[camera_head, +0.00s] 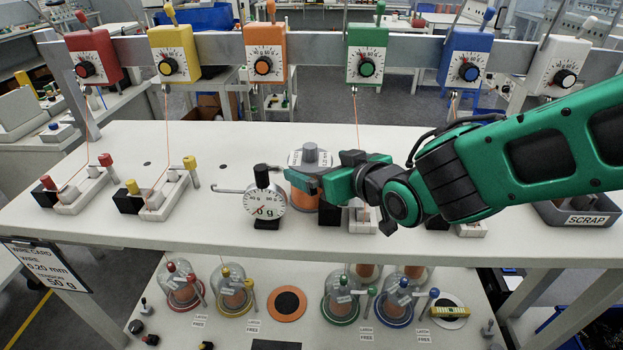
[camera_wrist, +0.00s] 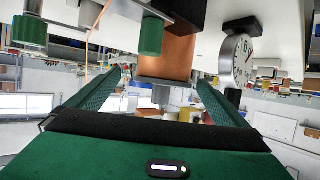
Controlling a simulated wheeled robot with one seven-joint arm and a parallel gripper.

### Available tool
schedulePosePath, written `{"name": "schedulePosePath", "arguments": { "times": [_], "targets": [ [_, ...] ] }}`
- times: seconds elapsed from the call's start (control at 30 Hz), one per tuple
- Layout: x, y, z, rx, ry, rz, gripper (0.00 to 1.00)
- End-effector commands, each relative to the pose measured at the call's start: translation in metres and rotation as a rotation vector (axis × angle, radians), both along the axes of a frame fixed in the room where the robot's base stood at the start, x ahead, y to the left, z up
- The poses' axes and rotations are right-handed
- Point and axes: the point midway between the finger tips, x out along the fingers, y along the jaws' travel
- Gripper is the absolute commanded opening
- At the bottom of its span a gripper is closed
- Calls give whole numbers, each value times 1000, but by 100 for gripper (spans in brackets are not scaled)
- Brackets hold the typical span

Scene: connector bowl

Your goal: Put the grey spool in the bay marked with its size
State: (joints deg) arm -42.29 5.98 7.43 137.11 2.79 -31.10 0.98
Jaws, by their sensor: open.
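The grey spool is a copper-wound spool with a grey knob (camera_head: 310,153) on top. It stands upright on the upper table, behind the round dial gauge. It also shows in the wrist view, upside down, as a copper body (camera_wrist: 167,62) with the grey knob under it. My gripper (camera_head: 333,173) is at the spool, with a green finger passing in front of it in the head view. In the wrist view my gripper (camera_wrist: 160,80) has its fingers apart, one on each side of the spool. Contact cannot be told. The spool's size label is only partly readable.
The dial gauge (camera_head: 267,203) stands close left of the spool. On the lower shelf are domed bays in several colours, an open orange ring (camera_head: 286,304) and a white ring (camera_head: 450,311) with a yellow strip. A wire card (camera_head: 47,267) hangs left; the SCRAP tray (camera_head: 578,212) is right.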

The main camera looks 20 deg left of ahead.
Motion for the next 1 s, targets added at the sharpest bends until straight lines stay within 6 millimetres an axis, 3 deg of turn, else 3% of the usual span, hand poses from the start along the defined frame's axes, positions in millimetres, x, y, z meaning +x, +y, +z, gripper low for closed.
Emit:
{"name": "schedulePosePath", "arguments": {
  "times": [0.3,0.67,1.0],
  "targets": [
    [20,27,-19,0,1,0,98],
    [25,33,-22,-1,1,0,98],
    [25,32,-22,-1,1,0,20]
  ]
}}
